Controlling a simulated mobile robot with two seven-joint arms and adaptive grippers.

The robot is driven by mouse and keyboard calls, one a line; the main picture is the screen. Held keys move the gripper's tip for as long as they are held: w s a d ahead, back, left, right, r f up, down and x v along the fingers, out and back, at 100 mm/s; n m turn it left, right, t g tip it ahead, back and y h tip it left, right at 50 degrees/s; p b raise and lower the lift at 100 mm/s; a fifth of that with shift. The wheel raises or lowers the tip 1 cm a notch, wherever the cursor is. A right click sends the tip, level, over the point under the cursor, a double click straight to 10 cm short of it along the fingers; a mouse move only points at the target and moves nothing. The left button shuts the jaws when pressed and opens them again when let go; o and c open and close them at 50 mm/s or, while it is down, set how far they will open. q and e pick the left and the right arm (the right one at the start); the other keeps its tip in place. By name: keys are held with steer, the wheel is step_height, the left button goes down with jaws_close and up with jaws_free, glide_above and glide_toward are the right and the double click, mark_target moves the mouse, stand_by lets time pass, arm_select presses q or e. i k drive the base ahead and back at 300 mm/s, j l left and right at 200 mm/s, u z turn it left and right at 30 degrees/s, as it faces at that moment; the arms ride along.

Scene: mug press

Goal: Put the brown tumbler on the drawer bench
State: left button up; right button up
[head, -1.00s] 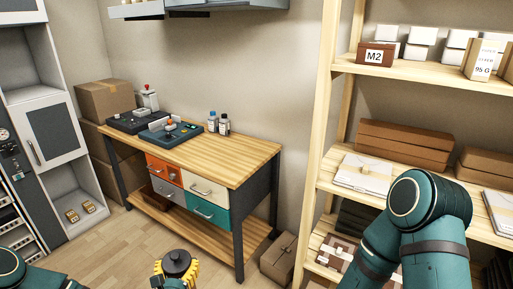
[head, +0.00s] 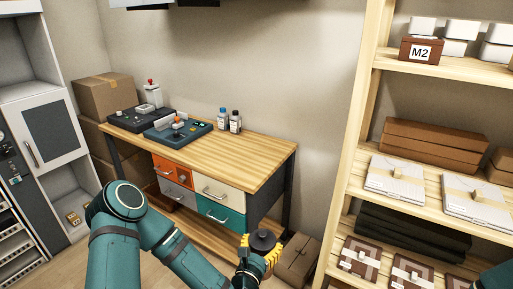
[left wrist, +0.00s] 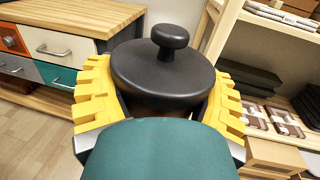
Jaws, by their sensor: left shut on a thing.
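My left gripper (head: 262,250) is shut on the tumbler (head: 263,240), and its yellow fingers lie on both sides of it. In the left wrist view, the tumbler's round black lid with a knob (left wrist: 165,75) shows between the fingers (left wrist: 160,105). Only a dark brownish strip of its body shows below the lid; the rest is hidden. The drawer bench (head: 250,150) has a light wood top and orange, cream, grey and teal drawers. The gripper and tumbler are in front of its right end, lower in the head view than the top and apart from it. My right gripper is out of view.
Control boxes (head: 178,131) stand on the bench's left part, and two small bottles (head: 229,120) stand at its back. The right front of the top is clear. A wooden shelf unit (head: 350,150) rises at right, and a cardboard box (head: 298,262) sits on the floor.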

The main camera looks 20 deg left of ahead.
mark_target(197, 150)
steer(key=i+j+z, duration=0.1)
steer(key=j+z, duration=0.25)
steer(key=j, duration=0.15)
steer(key=j+z, duration=0.35)
steer(key=j, duration=0.15)
steer(key=j+z, duration=0.35)
steer(key=j, duration=0.15)
steer(key=k+j+z, duration=0.1)
steer(key=j, duration=0.3)
steer(key=k+j+z, duration=0.15)
steer(key=j, duration=0.2)
steer(key=k+j, duration=0.1)
steer(key=j, duration=0.3)
steer(key=k+j, duration=0.1)
steer(key=j, duration=0.7)
steer(key=k+j, duration=0.15)
steer(key=j, duration=0.25)
steer(key=k+j+z, duration=0.1)
steer(key=j, duration=0.3)
steer(key=k+j, duration=0.1)
steer(key=j, duration=0.3)
